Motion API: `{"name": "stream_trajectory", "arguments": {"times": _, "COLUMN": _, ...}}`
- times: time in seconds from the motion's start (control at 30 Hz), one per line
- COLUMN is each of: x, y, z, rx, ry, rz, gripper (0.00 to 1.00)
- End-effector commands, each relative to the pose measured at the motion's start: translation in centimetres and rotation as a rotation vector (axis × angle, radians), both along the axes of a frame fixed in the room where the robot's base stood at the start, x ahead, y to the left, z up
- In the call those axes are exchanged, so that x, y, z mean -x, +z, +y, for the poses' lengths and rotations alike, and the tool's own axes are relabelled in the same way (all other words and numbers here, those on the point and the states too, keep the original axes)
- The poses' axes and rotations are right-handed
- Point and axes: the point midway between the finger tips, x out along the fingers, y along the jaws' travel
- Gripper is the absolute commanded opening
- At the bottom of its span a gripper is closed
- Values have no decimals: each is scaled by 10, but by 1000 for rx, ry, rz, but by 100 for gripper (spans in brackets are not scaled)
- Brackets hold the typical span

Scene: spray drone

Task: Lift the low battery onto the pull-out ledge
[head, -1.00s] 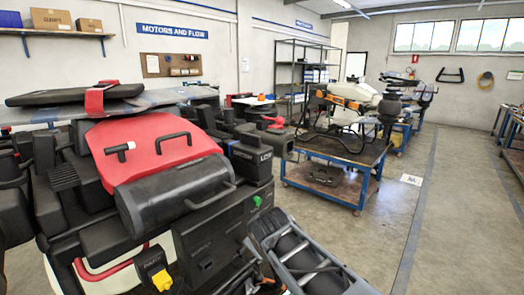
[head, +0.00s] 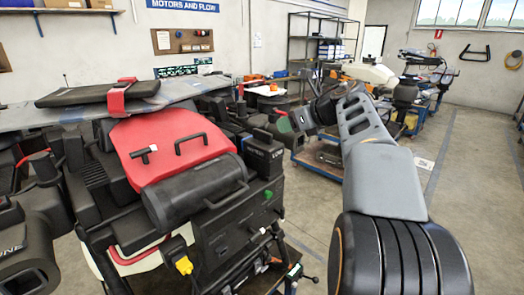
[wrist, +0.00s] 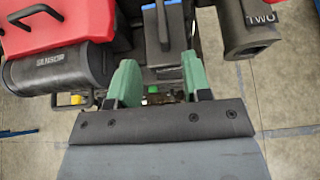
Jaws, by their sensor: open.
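The low battery (head: 264,155) is a black box with a partly legible label, on the near right side of the drone, right of its dark cylinder. In the wrist view a black box with a handle and blue tabs (wrist: 164,32), apparently this battery, lies just beyond the fingertips. My gripper (wrist: 158,63) has two green fingers, wide apart and empty. In the head view my gripper (head: 298,119) is behind and right of the battery, its fingers partly hidden. I cannot pick out the pull-out ledge for certain.
The drone's red cover (head: 165,150) and dark cylinder (head: 200,193) stand left of the battery. In the wrist view a dark arm end marked TWO (wrist: 250,32) is close on the right. A blue-framed cart (head: 322,160) stands behind my arm. Open floor lies right.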

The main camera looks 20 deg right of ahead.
Motion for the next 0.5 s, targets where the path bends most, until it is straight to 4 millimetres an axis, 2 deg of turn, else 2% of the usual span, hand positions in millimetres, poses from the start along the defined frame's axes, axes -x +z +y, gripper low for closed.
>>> {"name": "stream_trajectory", "arguments": {"times": 0.3, "x": -44, "y": -25, "z": 19, "rx": 2, "ry": 7, "rz": 5, "gripper": 45}}
{"name": "stream_trajectory", "arguments": {"times": 0.5, "x": -56, "y": -33, "z": 24, "rx": 1, "ry": 4, "rz": 3, "gripper": 45}}
